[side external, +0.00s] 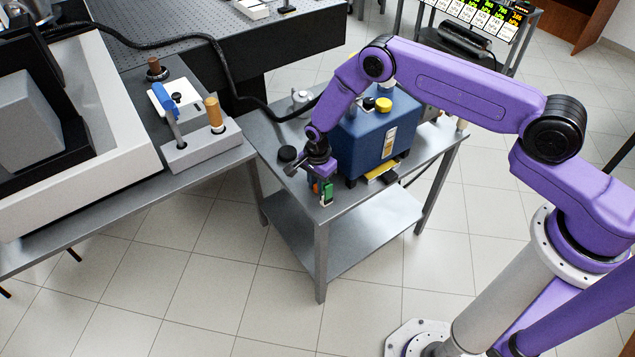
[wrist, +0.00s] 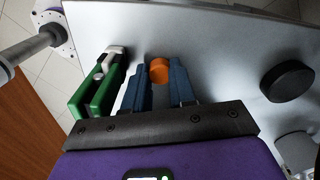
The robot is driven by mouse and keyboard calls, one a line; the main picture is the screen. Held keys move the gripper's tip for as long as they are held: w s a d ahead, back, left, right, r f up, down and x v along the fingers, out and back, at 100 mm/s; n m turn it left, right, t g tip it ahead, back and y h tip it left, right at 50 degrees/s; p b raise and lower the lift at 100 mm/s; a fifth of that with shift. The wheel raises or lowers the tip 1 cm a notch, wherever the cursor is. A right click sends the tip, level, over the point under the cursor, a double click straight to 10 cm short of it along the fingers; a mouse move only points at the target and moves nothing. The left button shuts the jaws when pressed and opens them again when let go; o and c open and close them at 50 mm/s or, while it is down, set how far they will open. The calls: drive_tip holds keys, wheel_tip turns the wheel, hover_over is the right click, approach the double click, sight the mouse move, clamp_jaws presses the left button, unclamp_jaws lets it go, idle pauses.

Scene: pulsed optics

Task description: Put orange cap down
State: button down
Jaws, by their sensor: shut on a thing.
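The orange cap (wrist: 159,70) is between the two blue fingertips of my gripper (wrist: 158,84) in the wrist view. My gripper is shut on it. In the side view my gripper (side external: 318,183) points down over the front left corner of the small metal table (side external: 262,128), left of the blue box. The cap is hard to make out there. I cannot tell whether the cap touches the tabletop.
A green thing with a pale end (wrist: 103,82) is close beside my gripper. A black round disc (wrist: 287,81) lies on the tabletop. The blue box (side external: 378,135) with a yellow cap (side external: 384,104) fills the table's middle. Bare tabletop lies between gripper and disc.

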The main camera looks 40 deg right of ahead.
drive_tip(key=shift+f, duration=0.15)
drive_tip(key=c, duration=1.2)
unclamp_jaws()
wheel_tip(320, 180, up, 12)
drive_tip(key=shift+r, duration=0.2)
